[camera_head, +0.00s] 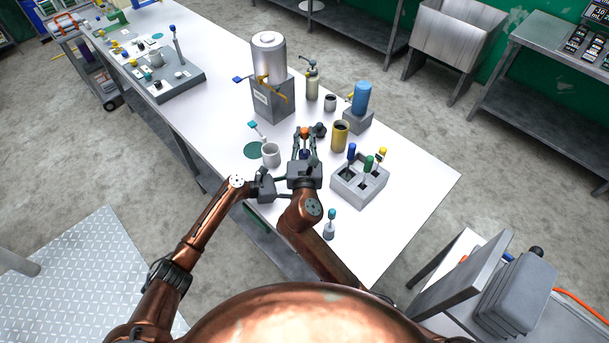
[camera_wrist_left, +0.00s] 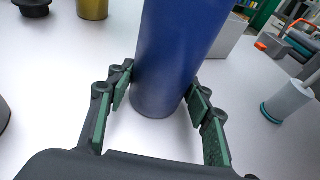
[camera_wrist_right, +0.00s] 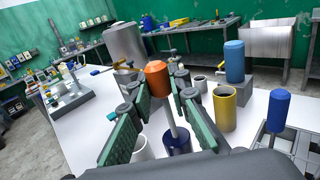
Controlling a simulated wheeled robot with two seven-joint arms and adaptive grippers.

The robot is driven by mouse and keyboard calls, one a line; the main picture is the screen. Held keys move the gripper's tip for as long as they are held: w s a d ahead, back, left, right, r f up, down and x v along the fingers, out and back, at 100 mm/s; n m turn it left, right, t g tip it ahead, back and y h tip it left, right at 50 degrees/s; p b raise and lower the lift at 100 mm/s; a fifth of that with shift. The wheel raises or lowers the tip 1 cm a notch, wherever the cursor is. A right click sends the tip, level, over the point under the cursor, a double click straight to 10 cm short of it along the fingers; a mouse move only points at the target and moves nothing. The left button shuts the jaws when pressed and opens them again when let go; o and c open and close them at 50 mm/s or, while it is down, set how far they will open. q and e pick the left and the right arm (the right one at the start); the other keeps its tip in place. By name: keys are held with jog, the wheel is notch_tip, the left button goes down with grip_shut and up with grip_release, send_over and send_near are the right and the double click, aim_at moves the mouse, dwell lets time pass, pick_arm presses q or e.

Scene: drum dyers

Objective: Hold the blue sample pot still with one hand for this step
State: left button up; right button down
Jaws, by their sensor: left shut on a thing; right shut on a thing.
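The blue sample pot (camera_wrist_left: 170,55) stands upright on the white table between the fingers of my left gripper (camera_wrist_left: 163,88), which is shut on it. In the head view only a small part of the pot (camera_head: 305,154) shows; my right gripper hides most of the left fingers. My right gripper (camera_head: 305,138) is above the pot, shut on a tool with an orange top (camera_wrist_right: 157,76). The tool's pale rod runs down into the open mouth of the pot, which also shows in the right wrist view (camera_wrist_right: 178,140). Its lower end is hidden.
A white mug (camera_head: 271,154) stands close on the left. A yellow can (camera_head: 340,136) and a grey rack (camera_head: 348,187) with coloured-top tools are on the right. A steel urn on a grey block (camera_head: 272,98) stands behind. The table's right corner is clear.

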pick_arm(q)
jog(key=o, duration=1)
jog(key=shift+o, duration=0.2)
jog(key=v, duration=1.2)
jog(key=shift+s+a, duration=0.1)
